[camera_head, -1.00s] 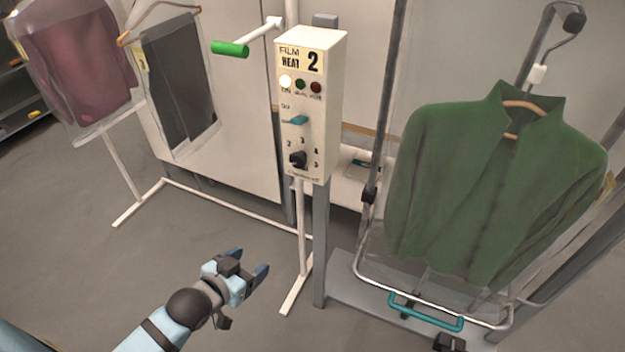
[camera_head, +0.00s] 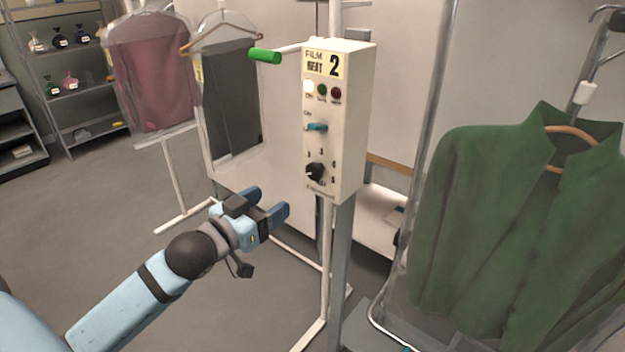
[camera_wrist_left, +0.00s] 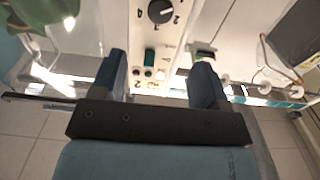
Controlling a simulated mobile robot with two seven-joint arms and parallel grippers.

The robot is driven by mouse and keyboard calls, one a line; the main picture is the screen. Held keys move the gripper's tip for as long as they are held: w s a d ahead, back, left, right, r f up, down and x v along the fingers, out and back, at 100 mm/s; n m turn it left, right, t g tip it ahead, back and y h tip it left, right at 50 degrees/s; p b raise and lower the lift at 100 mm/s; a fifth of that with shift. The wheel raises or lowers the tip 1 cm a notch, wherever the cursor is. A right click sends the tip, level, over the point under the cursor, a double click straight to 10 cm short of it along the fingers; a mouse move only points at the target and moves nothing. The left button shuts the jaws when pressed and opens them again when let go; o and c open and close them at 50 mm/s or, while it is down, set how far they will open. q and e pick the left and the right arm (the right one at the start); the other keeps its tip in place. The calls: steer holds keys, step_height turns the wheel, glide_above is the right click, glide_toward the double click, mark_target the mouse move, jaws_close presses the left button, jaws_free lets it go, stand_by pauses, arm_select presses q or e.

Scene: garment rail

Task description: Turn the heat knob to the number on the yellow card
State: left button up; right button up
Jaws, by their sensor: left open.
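The black heat knob (camera_head: 315,172) is low on the front of the white control box (camera_head: 352,120), with numbers printed around it. It also shows in the left wrist view (camera_wrist_left: 160,11), at the top between the fingers. The yellow card (camera_head: 324,64) at the top of the box reads "FILM HEAT 2". My left gripper (camera_head: 268,203) is open and empty, below and left of the knob and apart from it. The knob's exact setting is too small to read. My right gripper is not in view.
A teal lever (camera_head: 317,127) and several round lamps sit above the knob. A green handle (camera_head: 265,55) sticks out left of the box. A green jacket (camera_head: 515,215) hangs at the right, and bagged garments (camera_head: 158,75) hang at the left.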

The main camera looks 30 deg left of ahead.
mark_target(312, 173)
arm_select(q)
steer(key=w, duration=0.8)
steer(key=w+d, duration=0.1)
steer(key=w, duration=0.3)
steer(key=shift+w+p, duration=0.3)
steer(key=shift+w, duration=0.1)
steer(key=shift+c, duration=0.2)
steer(key=c, duration=0.9)
steer(key=shift+o, duration=0.2)
